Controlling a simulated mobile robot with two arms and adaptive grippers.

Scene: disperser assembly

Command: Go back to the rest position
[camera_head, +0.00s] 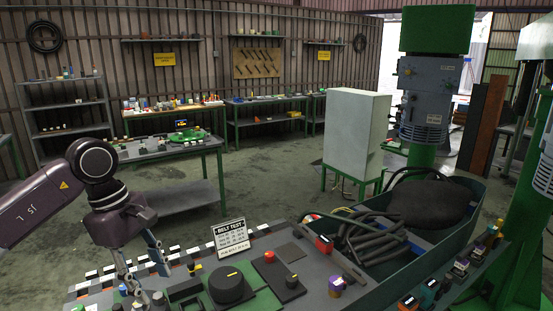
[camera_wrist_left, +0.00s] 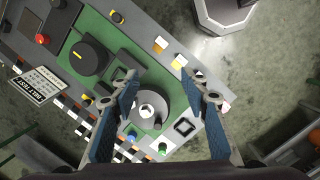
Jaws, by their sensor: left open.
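My left gripper (camera_head: 143,270) is at the lower left of the head view, its arm coming in from the left, pointing down over the near table (camera_head: 262,243). In the left wrist view my left gripper (camera_wrist_left: 163,100) shows two blue-padded fingers spread apart with nothing held. Below and between them is a grey round part (camera_wrist_left: 150,105) with a light knob on top, on a green plate (camera_wrist_left: 105,55). I cannot tell whether the fingertips touch anything. My right gripper does not show.
A black round part (camera_head: 230,284) and a BELT TEST sign (camera_head: 231,238) stand on the near table. A bin with black hoses (camera_head: 365,240) is at its right. A workbench (camera_head: 170,150) stands behind. Open floor (camera_head: 270,190) lies between.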

